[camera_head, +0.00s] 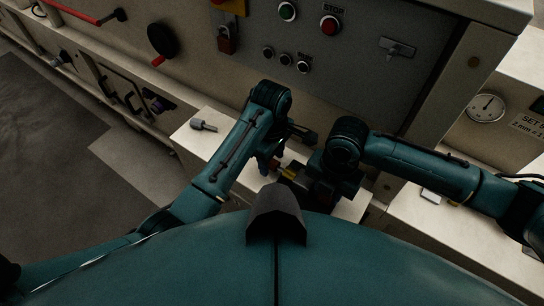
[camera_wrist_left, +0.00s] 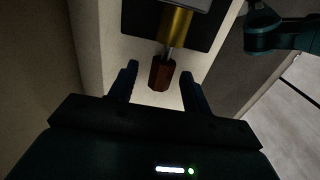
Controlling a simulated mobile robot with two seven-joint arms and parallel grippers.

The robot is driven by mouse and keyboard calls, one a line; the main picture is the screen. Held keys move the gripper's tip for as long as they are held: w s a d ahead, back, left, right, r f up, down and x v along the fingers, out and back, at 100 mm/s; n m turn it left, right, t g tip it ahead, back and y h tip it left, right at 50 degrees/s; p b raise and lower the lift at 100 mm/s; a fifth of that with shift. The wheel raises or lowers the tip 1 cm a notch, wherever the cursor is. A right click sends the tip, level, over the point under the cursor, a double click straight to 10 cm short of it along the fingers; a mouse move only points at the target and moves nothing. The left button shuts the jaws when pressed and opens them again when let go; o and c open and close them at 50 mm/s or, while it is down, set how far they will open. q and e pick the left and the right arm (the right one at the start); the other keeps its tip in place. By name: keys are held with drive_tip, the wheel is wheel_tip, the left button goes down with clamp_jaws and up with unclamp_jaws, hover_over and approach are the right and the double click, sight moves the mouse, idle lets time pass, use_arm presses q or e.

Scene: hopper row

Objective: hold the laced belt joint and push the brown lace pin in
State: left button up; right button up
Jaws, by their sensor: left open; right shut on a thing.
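The brown lace pin (camera_wrist_left: 160,74) shows in the left wrist view as a reddish-brown grip on a thin metal shank. The shank runs into a yellow brass-coloured barrel (camera_wrist_left: 175,27), which also shows in the head view (camera_head: 288,173). A dark plate lies behind the barrel; I cannot tell which part of the belt joint it is. My left gripper (camera_wrist_left: 160,82) is open, with its fingers on either side of the pin's grip and gaps showing. My right gripper (camera_head: 311,184) is shut on the belt joint beside the barrel; its fingertips are mostly hidden.
A pale ledge (camera_head: 185,139) runs below the machine's control panel (camera_head: 345,85). A small grey tool (camera_head: 203,125) lies on the ledge at left. A red stop button (camera_head: 329,24) and a green button (camera_head: 287,11) are on the panel. A gauge (camera_head: 486,107) is at right.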

use_arm(q)
drive_tip(key=r, duration=0.6)
drive_tip(key=shift+w, duration=0.25)
drive_tip(key=shift+s+a+r, duration=0.1)
drive_tip(key=shift+a+r, duration=0.05)
drive_tip(key=shift+r, duration=0.45)
drive_tip(key=shift+s+r, duration=0.1)
drive_tip(key=shift+r, duration=2.3)
use_arm(e)
drive_tip(key=o, duration=1)
drive_tip(key=shift+o, duration=0.2)
